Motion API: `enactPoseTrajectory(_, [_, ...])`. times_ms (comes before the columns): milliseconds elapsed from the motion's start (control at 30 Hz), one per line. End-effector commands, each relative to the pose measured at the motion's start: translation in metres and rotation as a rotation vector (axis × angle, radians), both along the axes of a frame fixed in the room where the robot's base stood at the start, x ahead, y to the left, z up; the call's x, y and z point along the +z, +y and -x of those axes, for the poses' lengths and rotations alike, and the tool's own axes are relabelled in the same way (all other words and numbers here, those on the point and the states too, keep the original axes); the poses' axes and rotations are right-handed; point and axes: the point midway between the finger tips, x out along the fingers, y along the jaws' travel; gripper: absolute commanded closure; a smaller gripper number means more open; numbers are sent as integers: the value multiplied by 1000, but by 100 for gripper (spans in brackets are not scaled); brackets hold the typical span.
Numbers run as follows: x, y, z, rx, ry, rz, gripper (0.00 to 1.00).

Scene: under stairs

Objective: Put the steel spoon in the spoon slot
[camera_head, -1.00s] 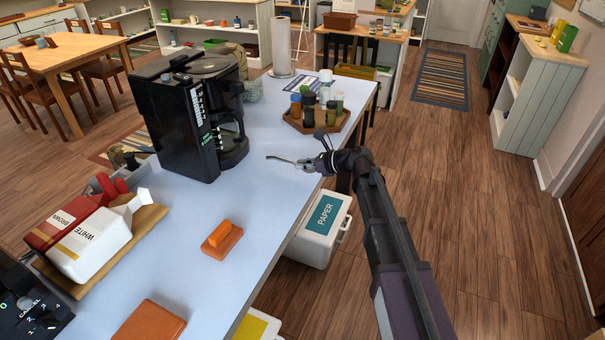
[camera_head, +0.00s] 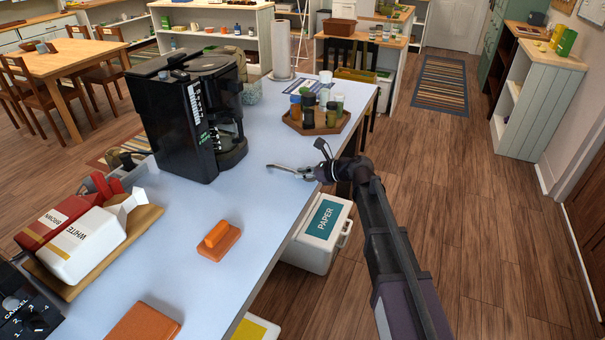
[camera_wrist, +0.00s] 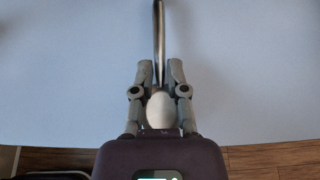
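The steel spoon (camera_head: 279,167) is in my gripper (camera_head: 297,171) above the right edge of the pale blue table top. In the wrist view, the spoon's handle (camera_wrist: 158,35) points up and away between the fingers of my gripper (camera_wrist: 159,70). Its rounded bowl (camera_wrist: 161,110) lies close to the palm. The fingers are drawn in around the spoon's neck. I cannot make out a spoon slot for certain; a grey container (camera_head: 134,178) left of the coffee machine is partly hidden.
A black coffee machine (camera_head: 185,120) stands left of my gripper. A wooden tray (camera_head: 318,130) of jars is behind it. An orange block (camera_head: 218,241) and WHITE and BROWN packages (camera_head: 85,243) are nearer. The table top (camera_head: 255,195) between them is clear. A PAPER bin (camera_head: 318,235) stands below.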

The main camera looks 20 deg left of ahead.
Motion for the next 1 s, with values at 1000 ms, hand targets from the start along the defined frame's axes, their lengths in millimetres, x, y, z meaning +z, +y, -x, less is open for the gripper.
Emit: enactPoseTrajectory(1000, [26, -49, 4, -4, 1, 0, 56])
